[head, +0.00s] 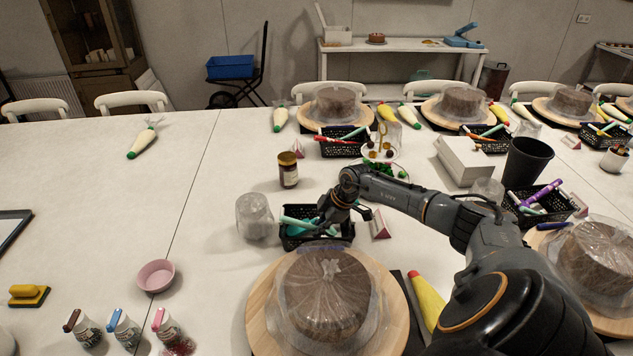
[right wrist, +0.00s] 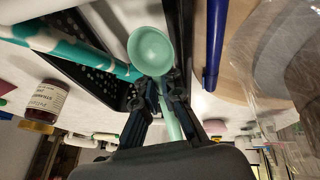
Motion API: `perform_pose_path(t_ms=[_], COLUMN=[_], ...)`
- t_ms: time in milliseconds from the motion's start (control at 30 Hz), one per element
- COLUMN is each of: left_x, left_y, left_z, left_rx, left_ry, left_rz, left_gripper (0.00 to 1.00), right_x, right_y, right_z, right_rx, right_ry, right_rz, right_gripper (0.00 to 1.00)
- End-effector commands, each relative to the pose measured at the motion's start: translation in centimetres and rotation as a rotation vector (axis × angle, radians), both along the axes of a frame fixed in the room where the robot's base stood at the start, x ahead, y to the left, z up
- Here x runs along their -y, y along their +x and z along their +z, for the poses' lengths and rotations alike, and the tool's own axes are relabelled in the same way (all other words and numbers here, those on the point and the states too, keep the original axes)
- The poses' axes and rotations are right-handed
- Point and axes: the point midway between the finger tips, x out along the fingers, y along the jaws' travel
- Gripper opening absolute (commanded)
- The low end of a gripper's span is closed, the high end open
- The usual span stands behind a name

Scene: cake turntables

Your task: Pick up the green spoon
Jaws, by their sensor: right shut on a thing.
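The pale green spoon shows in the right wrist view, its round bowl (right wrist: 151,50) facing the camera and its handle running down between the fingers. My right gripper (right wrist: 160,90) is shut on the spoon's handle. In the head view the right gripper (head: 342,212) is over the right side of a black mesh basket (head: 317,242), where green and teal items show; the spoon is hard to single out there. The basket's wall (right wrist: 105,85) is close beside the spoon in the right wrist view. My left gripper is not in view.
A wrapped cake (head: 325,290) on a wooden turntable stands just in front of the basket. A clear plastic tub (head: 254,216) is at its left, a dark jar (head: 288,170) behind. A blue pen (right wrist: 213,45) lies near the spoon. The table's left middle is mostly free.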

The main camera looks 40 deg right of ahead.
Motion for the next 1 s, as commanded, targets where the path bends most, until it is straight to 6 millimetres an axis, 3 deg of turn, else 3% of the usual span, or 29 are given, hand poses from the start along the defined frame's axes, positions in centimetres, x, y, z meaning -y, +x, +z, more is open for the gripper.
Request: perform_pose_path(t_ms=[300, 600, 1000], left_x=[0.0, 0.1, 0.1], left_y=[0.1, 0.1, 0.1], left_z=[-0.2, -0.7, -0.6], left_rx=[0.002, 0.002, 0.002], left_ry=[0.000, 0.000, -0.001], left_rz=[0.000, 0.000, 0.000], left_gripper=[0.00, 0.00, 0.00], right_x=[-0.7, -1.7, -2.4], right_y=[-4.0, -9.6, -12.1], right_z=[4.7, 7.0, 8.3], right_rx=[-0.002, -0.005, 0.000], right_ry=[-0.006, -0.007, 0.000], right_rz=[0.005, 0.003, 0.001], right_gripper=[0.00, 0.00, 0.00])
